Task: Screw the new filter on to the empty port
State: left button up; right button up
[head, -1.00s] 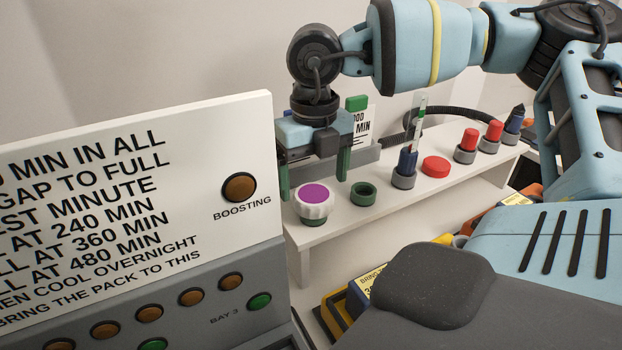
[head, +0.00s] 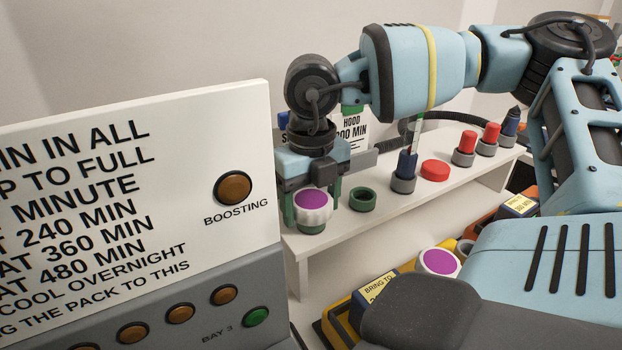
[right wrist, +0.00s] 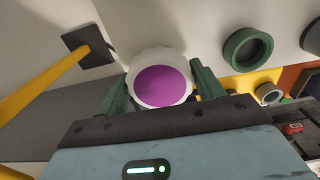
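A white ridged filter with a purple top (head: 312,202) sits on a green base at the near left end of the white shelf. My right gripper (head: 314,202) points down over it, with green fingers on both sides. In the right wrist view the filter (right wrist: 161,84) fills the space between the fingers (right wrist: 160,85), which appear to touch its sides. An empty green ring port (head: 362,207) is just right of it on the shelf; it also shows in the right wrist view (right wrist: 232,52). A second purple-topped white filter (head: 440,262) is lower down, partly hidden. My left gripper is out of view.
The shelf (head: 320,243) also holds a blue item with a clear tube in a grey holder (head: 403,182), a red cap (head: 435,171) and several red and dark blue items. A lettered board (head: 80,180) with a button panel stands close at left.

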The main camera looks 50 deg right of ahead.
jog(key=c, duration=0.7)
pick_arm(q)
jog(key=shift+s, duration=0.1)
